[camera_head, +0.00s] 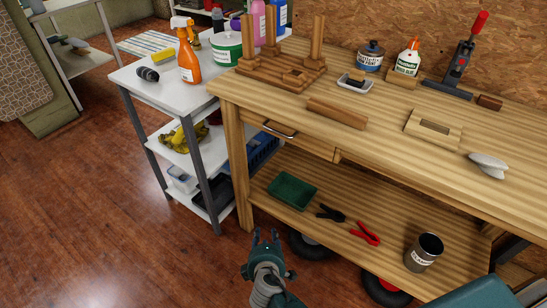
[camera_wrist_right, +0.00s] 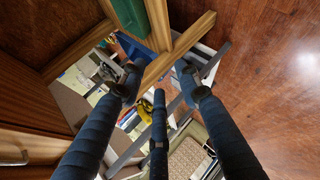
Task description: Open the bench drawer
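The wooden bench (camera_head: 400,131) stands at the right in the head view. Its drawer (camera_head: 312,145) is under the left part of the top, and its front looks flush with the frame, so it appears shut. A metal bar handle (camera_head: 280,130) is on the drawer front. My right gripper (camera_head: 265,236) is low in front of the bench, below and apart from the handle. In the right wrist view its fingers (camera_wrist_right: 158,78) are spread with nothing between them. A handle (camera_wrist_right: 12,158) shows at that view's lower left edge. My left gripper is not in view.
The bench's lower shelf (camera_head: 340,205) holds a green tray (camera_head: 291,191), red pliers (camera_head: 366,233) and a metal can (camera_head: 424,252). A white shelf cart (camera_head: 162,94) stands left of the bench. A wooden block (camera_head: 337,112) lies above the drawer. The floor at left is clear.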

